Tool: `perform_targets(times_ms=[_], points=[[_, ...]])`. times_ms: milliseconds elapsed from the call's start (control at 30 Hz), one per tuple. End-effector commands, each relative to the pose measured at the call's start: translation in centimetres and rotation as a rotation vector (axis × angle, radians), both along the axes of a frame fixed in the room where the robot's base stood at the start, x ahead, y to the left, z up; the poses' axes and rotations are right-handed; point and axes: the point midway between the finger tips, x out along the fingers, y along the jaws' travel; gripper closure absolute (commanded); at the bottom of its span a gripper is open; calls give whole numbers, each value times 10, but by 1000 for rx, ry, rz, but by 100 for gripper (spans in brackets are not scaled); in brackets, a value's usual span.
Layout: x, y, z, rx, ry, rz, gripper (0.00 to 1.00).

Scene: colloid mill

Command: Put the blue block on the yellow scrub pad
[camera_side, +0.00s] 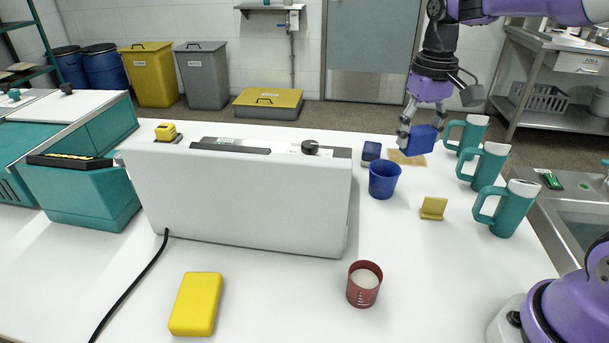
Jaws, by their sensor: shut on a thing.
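My gripper (421,133) is at the upper right in the side view, shut on the blue block (418,141). The block is held tilted and looks to be above the white table, over a small tan sheet. The yellow scrub pad (196,304) lies flat on the table at the front left, well away from my gripper. Part of the block is hidden by the gripper fingers. Nothing lies on the pad.
A large white machine (240,205) with a black cable stands between pad and gripper. A blue cup (384,179), red cup (364,284), yellow holder (433,208) and three teal mugs (509,210) stand on the table (290,310). Free room surrounds the pad's right side.

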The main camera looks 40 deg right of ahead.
Motion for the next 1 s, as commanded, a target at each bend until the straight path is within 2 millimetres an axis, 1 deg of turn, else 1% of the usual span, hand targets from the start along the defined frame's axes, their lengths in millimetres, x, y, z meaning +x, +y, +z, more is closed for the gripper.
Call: perform_targets(times_ms=[33,100,167,233,300,467,567,667,767,800,867,900,967,1000], points=[[-7,1,6,-1,-3,57,73],[-14,3,13,-1,-2,140,73],[-20,5,18,-1,-3,209,73],[-22,13,26,-1,-4,304,73],[-16,27,34,-1,-3,390,73],[4,59,47,-1,-1,507,73],[16,87,58,-1,-2,591,73],[26,121,69,-1,-3,688,73],[31,167,80,0,-1,802,73],[31,191,83,1,0,853,73],[27,227,83,1,2,920,73],[21,252,81,1,4,957,73],[9,286,72,1,7,999,73],[0,307,65,0,6,1018,73]])
